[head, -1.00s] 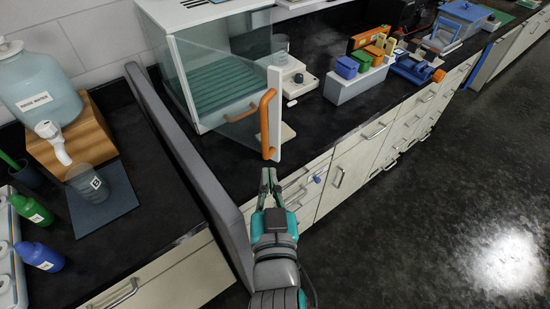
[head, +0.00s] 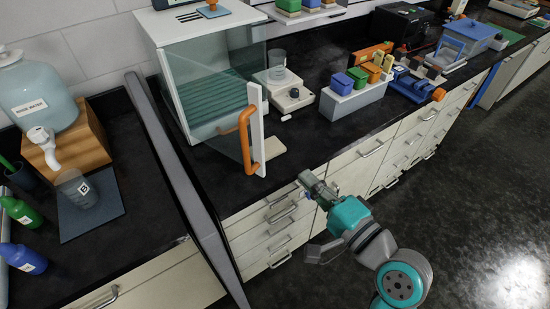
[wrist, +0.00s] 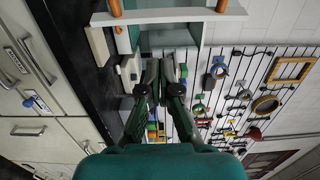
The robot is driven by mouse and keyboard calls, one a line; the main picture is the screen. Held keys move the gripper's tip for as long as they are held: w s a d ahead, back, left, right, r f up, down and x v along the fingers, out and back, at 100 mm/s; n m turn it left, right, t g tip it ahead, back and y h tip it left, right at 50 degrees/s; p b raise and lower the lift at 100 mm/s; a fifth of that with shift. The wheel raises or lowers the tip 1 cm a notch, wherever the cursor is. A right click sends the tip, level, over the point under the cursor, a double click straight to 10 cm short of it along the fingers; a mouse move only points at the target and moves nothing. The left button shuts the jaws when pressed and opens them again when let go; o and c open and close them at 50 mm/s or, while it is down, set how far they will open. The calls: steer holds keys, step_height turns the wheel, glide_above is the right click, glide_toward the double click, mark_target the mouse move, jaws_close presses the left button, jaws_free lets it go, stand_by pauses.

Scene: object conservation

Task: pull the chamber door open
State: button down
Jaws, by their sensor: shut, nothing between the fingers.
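The chamber (head: 205,22) is a clear glass box with a white top on the black bench. Its glass door (head: 215,150) has a white edge strip (head: 257,130) and an orange handle (head: 244,138). The door appears to stand partly open, its free edge towards the bench front. My gripper (head: 304,178) is right of the handle and apart from it, in front of the drawers near the bench edge. Its fingers are shut and empty. In the wrist view, the fingers (wrist: 161,75) point towards the white strip (wrist: 170,16) and orange handle (wrist: 115,8) at the top.
A grey upright partition (head: 175,165) stands left of the chamber. A white balance (head: 289,95) and a block rack (head: 353,97) are on the bench to the right. A pale pad (head: 272,147) lies beside the door. The dark floor (head: 470,210) in front is clear.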

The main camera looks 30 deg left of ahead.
steer(key=a, duration=0.7)
steer(key=w+a, duration=0.1)
steer(key=a, duration=0.3)
steer(key=shift+s+a, duration=0.3)
steer(key=shift+s, duration=0.15)
steer(key=s+a, duration=0.2)
steer(key=s, duration=0.6)
steer(key=shift+s, duration=0.25)
